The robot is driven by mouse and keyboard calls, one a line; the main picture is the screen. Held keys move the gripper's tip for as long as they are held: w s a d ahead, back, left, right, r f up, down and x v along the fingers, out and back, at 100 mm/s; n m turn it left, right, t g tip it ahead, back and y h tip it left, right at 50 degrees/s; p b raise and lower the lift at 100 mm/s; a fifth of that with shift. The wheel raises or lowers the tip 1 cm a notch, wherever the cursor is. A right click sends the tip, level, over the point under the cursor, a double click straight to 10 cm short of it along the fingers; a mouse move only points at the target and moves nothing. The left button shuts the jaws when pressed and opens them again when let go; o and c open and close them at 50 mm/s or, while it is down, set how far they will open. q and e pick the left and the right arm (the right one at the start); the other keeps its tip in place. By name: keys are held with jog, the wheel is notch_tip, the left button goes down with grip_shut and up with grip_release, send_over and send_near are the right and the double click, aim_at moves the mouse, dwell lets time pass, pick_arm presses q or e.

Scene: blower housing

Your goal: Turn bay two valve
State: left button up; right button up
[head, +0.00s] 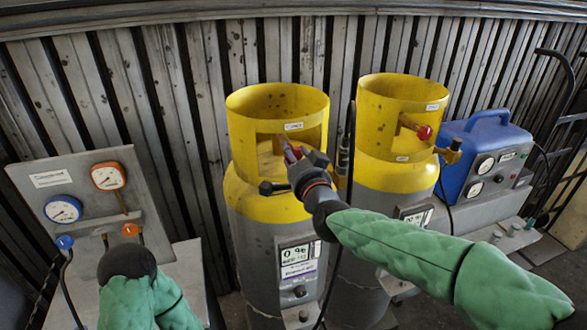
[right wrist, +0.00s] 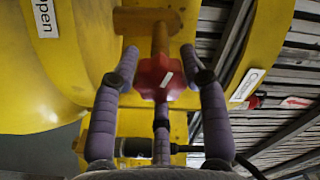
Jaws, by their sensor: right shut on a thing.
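Two grey cylinders with yellow collars stand side by side, the left one (head: 262,235) and the right one (head: 385,178). My right gripper (head: 292,152) reaches into the opening of the left cylinder's collar. The knob has a pale label and sits on an orange-brown stem (right wrist: 160,40). The right cylinder's red valve knob (head: 424,132) is untouched. My left arm shows at the lower left, but its gripper is not seen.
A panel with two gauges (head: 50,178) stands at the left. A blue case with gauges (head: 487,150) sits at the right on a grey bench. A dark hose (head: 350,150) runs between the cylinders. A corrugated metal wall (head: 185,90) closes the back.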

jog(key=m+b, duration=0.1)
jog(key=m, duration=0.1)
jog(key=m+b, duration=0.1)
jog(key=b, duration=0.1)
jog(key=shift+d+r+m, duration=0.15)
jog(key=shift+r+m, duration=0.05)
jog(key=shift+m, duration=0.2)
jog(key=m+b, duration=0.2)
jog(key=shift+m+b, duration=0.4)
jog(key=m+b, duration=0.2)
jog(key=m, duration=0.1)
jog(key=shift+m, duration=0.3)
jog(key=shift+m+b, duration=1.15)
jog(key=shift+m, duration=0.75)
jog(key=shift+f, duration=0.1)
jog(key=o, duration=1.2)
jog(key=shift+w+f, duration=0.1)
jog(key=shift+c, duration=0.2)
